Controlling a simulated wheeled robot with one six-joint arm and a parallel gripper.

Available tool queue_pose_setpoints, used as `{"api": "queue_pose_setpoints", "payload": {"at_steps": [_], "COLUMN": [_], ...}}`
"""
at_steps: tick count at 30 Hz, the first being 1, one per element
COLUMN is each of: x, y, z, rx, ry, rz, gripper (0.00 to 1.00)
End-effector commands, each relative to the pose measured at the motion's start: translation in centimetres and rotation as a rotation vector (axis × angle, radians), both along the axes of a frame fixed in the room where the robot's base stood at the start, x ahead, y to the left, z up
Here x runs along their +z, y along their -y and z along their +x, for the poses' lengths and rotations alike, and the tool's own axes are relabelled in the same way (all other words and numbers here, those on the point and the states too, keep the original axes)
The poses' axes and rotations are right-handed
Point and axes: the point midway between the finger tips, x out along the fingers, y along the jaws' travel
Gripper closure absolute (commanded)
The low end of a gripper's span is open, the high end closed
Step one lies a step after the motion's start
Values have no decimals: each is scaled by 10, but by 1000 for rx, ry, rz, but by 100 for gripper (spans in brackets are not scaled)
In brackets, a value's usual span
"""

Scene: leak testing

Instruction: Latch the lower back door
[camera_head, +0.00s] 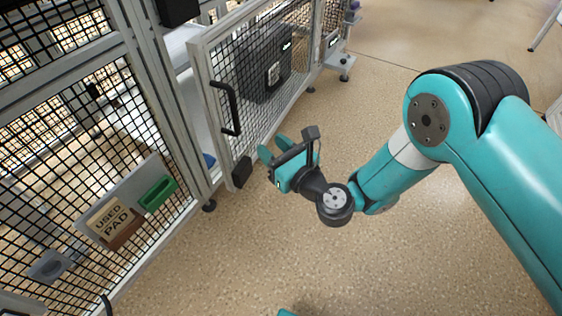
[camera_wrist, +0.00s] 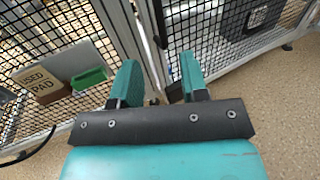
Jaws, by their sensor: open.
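The lower back door (camera_head: 262,115) is a black mesh panel in a pale metal frame, with a black bar handle (camera_head: 225,108) near its left edge. A gap shows between that edge and the grey post (camera_head: 165,100), so the door appears ajar. A dark block (camera_head: 242,172), perhaps part of the latch, sits at the door's lower left corner. My gripper (camera_head: 272,148) is open and empty, just right of this block and apart from the handle. In the wrist view, its teal fingers (camera_wrist: 158,64) point toward the post and door edge. Contact cannot be told.
On the left mesh panel hang a "USED PAD" holder (camera_head: 112,220) and a green tray (camera_head: 158,194). A dark box (camera_head: 262,65) shows behind the door mesh. The tan floor (camera_head: 370,70) is clear beyond and right of my gripper.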

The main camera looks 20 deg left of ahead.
Motion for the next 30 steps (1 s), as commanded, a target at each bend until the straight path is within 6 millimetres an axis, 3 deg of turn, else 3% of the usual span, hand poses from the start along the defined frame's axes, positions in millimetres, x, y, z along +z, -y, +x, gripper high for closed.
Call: {"api": "queue_pose_setpoints", "payload": {"at_steps": [2,15,28,30], "x": [-10,-6,-1,0], "y": [3,19,22,22], "z": [-1,-10,-12,-12], "rx": [-1,0,1,3], "ry": [0,0,0,4], "rz": [1,0,-1,-2], "gripper": [59,59,59,73]}}
